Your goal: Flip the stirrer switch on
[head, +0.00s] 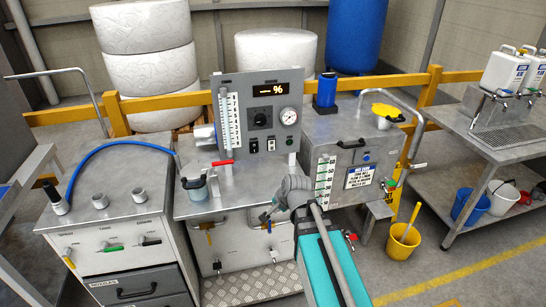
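A grey upright control panel (260,115) stands at the back of the middle steel unit. Low on it are two small switches, a dark one (254,147) and a pale-framed one (271,145). Their labels and positions are too small to read, so I cannot tell which one is the stirrer switch. My gripper (266,217) is in front of and below the panel, over the front right part of the unit, apart from the switches. It is small and seen partly from behind, so its opening is unclear. I see nothing held in it.
The panel also has a display (277,89), a black knob (260,118), a round gauge (289,116) and a scale tube (229,120). A red-handled lever (222,162) and a jar (195,187) stand before it. A steel tank (355,150) is at the right.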

